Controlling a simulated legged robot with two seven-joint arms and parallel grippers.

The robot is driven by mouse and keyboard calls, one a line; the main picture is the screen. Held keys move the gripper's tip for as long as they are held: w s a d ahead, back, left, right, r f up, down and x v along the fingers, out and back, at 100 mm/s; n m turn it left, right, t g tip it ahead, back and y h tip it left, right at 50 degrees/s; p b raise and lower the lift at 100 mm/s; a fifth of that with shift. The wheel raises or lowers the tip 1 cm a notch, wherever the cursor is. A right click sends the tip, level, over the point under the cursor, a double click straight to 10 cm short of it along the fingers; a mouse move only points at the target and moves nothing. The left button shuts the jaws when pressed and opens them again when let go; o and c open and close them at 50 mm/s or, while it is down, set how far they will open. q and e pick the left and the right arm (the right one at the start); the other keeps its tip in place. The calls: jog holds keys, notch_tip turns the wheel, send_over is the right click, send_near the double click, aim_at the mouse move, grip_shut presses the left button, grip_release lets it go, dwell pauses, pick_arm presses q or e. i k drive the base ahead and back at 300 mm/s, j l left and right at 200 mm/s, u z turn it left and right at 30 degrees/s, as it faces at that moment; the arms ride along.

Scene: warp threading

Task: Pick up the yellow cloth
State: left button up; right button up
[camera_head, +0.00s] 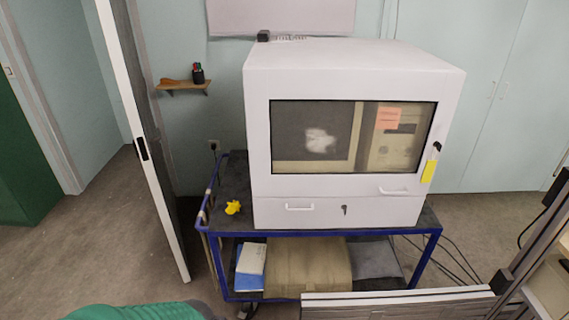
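A small crumpled yellow thing (232,207), which looks like the yellow cloth, lies on the dark top of the blue-framed cart (231,181). It sits near the cart's left end, just left of the white cabinet (345,212). Neither of my grippers is in view, and nothing touches the yellow thing.
The cabinet covers most of the cart top. The lower shelf holds a beige box (300,268) and blue and white packages (248,262). An open door (150,150) stands to the left. Cables lie on the floor at the right. A green shape (135,312) shows at the bottom edge.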

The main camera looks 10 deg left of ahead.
aim_at(233, 207)
jog(key=z, duration=0.3)
jog(key=i+j+z, duration=0.3)
jog(key=j, duration=0.2)
jog(key=j+z, duration=0.3)
jog(key=j, duration=0.15)
jog(key=j+z, duration=0.3)
jog(key=j, duration=0.8)
jog(key=i+j, duration=0.15)
jog(key=j, duration=0.4)
jog(key=i+j+z, duration=0.1)
jog(key=j, duration=0.4)
